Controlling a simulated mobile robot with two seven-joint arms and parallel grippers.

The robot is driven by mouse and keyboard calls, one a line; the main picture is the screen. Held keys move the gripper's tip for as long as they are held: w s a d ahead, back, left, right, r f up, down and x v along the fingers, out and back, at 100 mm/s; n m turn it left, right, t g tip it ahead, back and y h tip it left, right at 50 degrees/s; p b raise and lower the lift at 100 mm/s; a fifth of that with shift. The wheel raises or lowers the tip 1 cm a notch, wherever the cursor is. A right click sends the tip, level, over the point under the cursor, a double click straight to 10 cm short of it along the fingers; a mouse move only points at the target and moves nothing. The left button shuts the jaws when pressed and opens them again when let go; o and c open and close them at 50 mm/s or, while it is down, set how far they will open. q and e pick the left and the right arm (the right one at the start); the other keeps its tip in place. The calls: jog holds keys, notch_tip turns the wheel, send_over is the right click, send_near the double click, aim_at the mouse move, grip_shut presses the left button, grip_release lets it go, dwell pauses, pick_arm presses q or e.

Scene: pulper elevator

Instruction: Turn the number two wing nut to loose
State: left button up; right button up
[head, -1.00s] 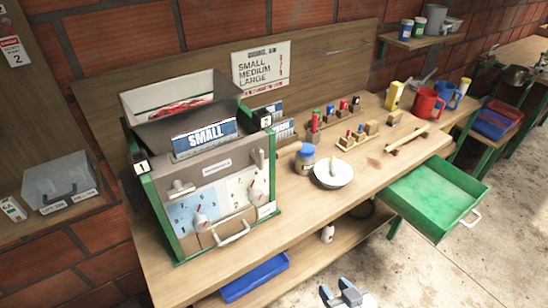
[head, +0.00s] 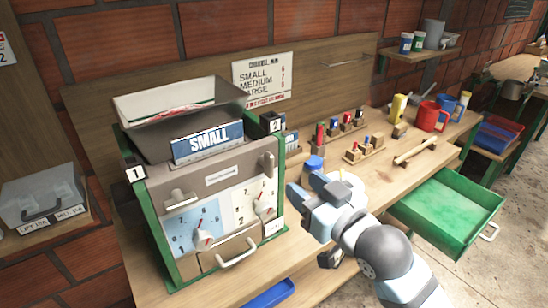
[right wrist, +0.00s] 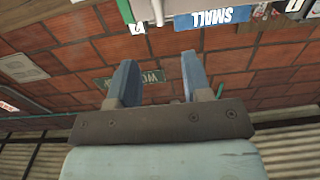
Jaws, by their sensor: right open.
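The grey machine (head: 215,180) with green sides stands on the bench, with a tag "1" (head: 135,174) at its left and a tag "2" (head: 275,125) at its right. The wing nut on the tag 2 side (head: 268,164) is upright at the upper right of the front. The other wing nut (head: 180,197) lies crosswise at the left. My right gripper (head: 303,186) is open and empty, right of the machine's front and apart from the wing nut. Its spread fingers also show in the right wrist view (right wrist: 160,65). My left gripper is out of view.
Two dials with pointer knobs (head: 202,239) and a drawer handle (head: 238,253) are on the machine's lower front. A blue-lidded jar (head: 314,165) is partly hidden behind my right gripper. An open green drawer (head: 447,211) juts out at the right.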

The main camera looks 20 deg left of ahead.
aim_at(272, 160)
jog(key=x, duration=1.2)
jog(key=shift+p, duration=0.4)
grip_shut()
